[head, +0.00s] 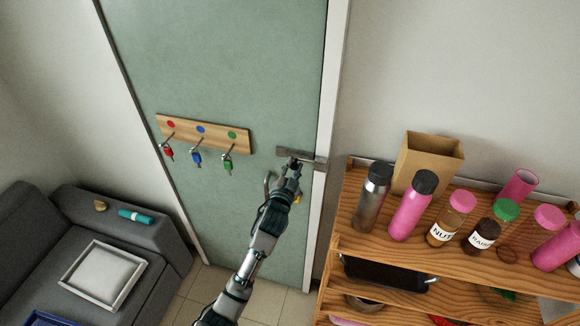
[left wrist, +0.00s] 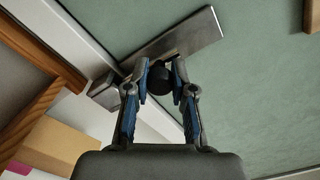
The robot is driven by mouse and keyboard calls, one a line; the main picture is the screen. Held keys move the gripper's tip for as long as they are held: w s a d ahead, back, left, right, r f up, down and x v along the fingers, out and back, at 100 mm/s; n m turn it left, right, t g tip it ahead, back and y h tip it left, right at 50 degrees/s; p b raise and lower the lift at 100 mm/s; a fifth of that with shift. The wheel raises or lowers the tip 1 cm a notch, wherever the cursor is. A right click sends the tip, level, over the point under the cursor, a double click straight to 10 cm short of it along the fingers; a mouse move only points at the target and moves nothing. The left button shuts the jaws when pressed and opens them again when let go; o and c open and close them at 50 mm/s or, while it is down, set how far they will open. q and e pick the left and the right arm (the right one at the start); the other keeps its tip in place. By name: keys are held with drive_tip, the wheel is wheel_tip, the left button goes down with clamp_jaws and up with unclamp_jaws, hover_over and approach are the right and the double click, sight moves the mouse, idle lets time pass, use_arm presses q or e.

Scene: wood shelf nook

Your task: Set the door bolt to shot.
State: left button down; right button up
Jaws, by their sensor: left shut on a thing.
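The door bolt (head: 296,154) is a grey metal plate near the right edge of the green door (head: 235,70). It also shows in the left wrist view (left wrist: 190,33), with a dark round knob (left wrist: 160,78) and a grey keeper (left wrist: 104,88) on the frame side. My left gripper (head: 292,164) is at the bolt. In the left wrist view its fingers (left wrist: 160,80) are shut on the knob, one on each side. The fingers and knob hide part of the bar, so I cannot tell how far it reaches into the keeper. My right gripper is not in view.
A wooden shelf (head: 345,222) with several bottles and a paper bag (head: 428,160) stands close on the right. A key rack (head: 203,133) with three keys hangs on the door. A grey sofa (head: 50,235) is on the left. A door handle (head: 268,182) is below the bolt.

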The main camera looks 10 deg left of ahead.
use_arm(q)
drive_tip(key=c, duration=0.9)
unclamp_jaws()
drive_tip(key=shift+d+f, duration=0.1)
drive_tip(key=shift+d, duration=0.1)
drive_tip(key=shift+c, duration=0.2)
drive_tip(key=shift+d, duration=0.2)
drive_tip(key=s, duration=1.1)
drive_tip(key=shift+s+a, duration=0.25)
drive_tip(key=shift+s, duration=0.15)
